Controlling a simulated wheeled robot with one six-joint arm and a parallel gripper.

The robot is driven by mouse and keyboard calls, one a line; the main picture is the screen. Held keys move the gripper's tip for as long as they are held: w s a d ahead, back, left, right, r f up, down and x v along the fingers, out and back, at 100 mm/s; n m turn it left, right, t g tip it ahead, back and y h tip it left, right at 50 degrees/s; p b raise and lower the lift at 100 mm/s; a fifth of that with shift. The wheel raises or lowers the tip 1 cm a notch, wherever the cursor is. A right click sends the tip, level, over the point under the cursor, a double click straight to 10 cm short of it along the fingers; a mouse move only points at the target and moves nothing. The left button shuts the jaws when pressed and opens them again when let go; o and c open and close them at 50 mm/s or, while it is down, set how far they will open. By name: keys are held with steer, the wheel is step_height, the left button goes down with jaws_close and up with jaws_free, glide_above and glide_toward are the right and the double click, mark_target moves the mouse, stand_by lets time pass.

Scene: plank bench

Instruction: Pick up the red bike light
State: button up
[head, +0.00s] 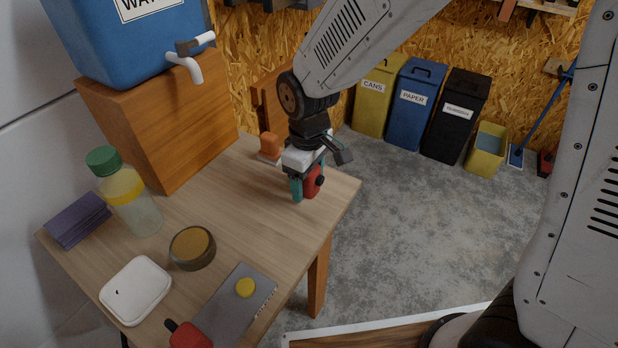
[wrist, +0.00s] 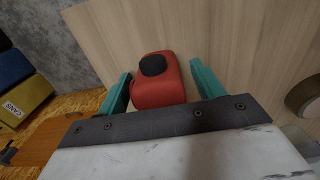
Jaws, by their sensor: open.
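The red bike light (head: 312,184) is a small rounded red block with a black round part, near the far right edge of the wooden table (head: 255,225). In the wrist view the red bike light (wrist: 158,90) sits between the two teal fingers, its black round part facing the camera. My gripper (head: 307,187) is open around it, with a finger on each side. In the wrist view my gripper (wrist: 160,75) shows a gap between the light and the right finger; the left finger is very close, and I cannot tell whether it touches.
A second red object with a black end (head: 188,336) lies at the table's front edge. An orange item (head: 270,146) stands behind my gripper. A bottle (head: 130,200), a round tin (head: 192,248), a white box (head: 136,291) and a grey board (head: 225,310) are left and nearer. The table's middle is clear.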

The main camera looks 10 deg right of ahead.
steer(key=shift+f, duration=0.2)
steer(key=c, duration=1.1)
